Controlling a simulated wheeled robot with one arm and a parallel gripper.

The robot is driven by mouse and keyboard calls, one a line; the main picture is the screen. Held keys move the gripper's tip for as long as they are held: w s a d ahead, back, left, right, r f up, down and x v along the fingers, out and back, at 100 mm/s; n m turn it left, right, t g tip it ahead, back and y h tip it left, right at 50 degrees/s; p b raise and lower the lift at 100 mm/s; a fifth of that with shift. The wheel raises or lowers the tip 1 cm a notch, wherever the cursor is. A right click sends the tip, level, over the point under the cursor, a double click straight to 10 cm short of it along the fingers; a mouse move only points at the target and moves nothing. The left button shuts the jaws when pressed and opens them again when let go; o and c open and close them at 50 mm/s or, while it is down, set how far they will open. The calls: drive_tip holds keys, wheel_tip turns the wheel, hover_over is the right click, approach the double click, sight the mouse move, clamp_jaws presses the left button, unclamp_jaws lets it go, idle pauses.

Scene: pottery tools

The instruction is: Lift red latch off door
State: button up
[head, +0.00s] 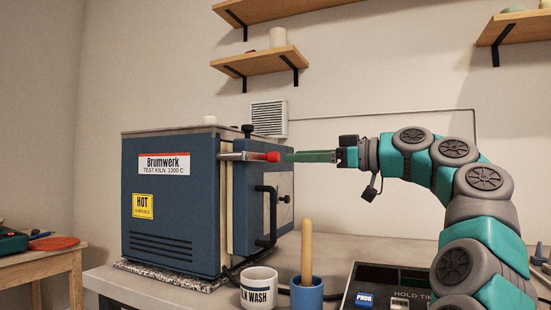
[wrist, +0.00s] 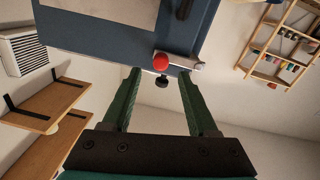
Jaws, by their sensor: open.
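The latch is a grey metal bar with a red knob (head: 272,156), lying level across the upper front edge of the blue kiln (head: 180,225) and over its door (head: 258,205). The red knob (wrist: 161,61) also shows in the wrist view, just beyond my fingertips and roughly between their lines. My gripper (head: 289,156) has green fingers pointing left at the knob, at about its height, with a small gap. In the wrist view my gripper (wrist: 159,75) is open and empty. The latch's far end is partly hidden in the wrist view.
A black door handle (head: 267,215) sticks out below the latch. A black knob (head: 248,130) stands above it. A white mug (head: 259,287) and a blue cup (head: 307,294) with a wooden stick stand in front of the kiln. Shelves (head: 262,62) hang above.

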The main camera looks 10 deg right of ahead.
sight(277, 157)
drive_tip(key=x, duration=0.6)
drive_tip(key=shift+w+a+f, duration=0.1)
drive_tip(key=shift+a, duration=0.15)
drive_tip(key=shift+c, duration=0.3)
clamp_jaws()
drive_tip(key=shift+d, duration=0.1)
idle(0.7)
